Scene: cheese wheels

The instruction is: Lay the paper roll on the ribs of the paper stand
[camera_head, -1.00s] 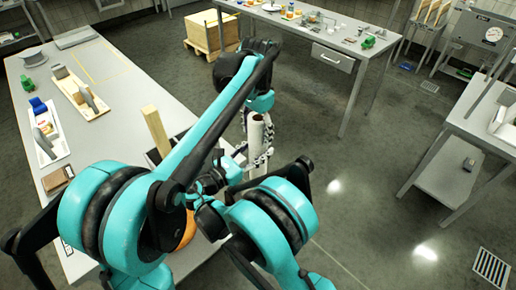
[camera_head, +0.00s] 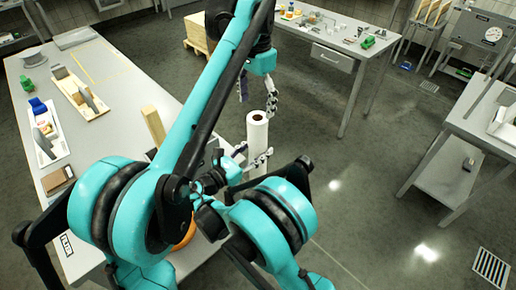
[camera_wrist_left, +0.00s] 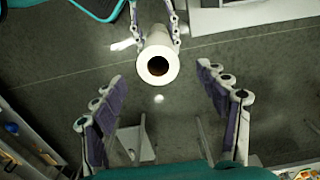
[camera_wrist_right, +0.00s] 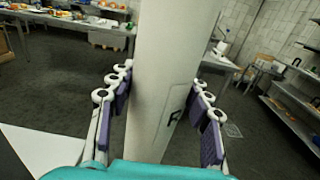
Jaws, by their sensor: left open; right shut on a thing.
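The paper roll (camera_head: 257,133) is a long white cylinder with a hollow core, held upright in the air beside the near table. My right gripper (camera_head: 252,156) is shut on it below its top. In the right wrist view the roll (camera_wrist_right: 160,80) stands between the purple finger pads. My left gripper (camera_head: 257,97) is open and empty, pointing down just above the roll's top end. In the left wrist view the roll's round end (camera_wrist_left: 145,68) shows beyond the spread fingers. I cannot pick out the paper stand for sure; my arms hide part of the near table.
The near table (camera_head: 120,80) on the left holds wooden boards (camera_head: 82,92), a white tray (camera_head: 47,140), an upright wooden block (camera_head: 153,125) and a brown block (camera_head: 58,179). A far table (camera_head: 330,35) and right table (camera_head: 485,125) stand apart. Open floor lies right of the roll.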

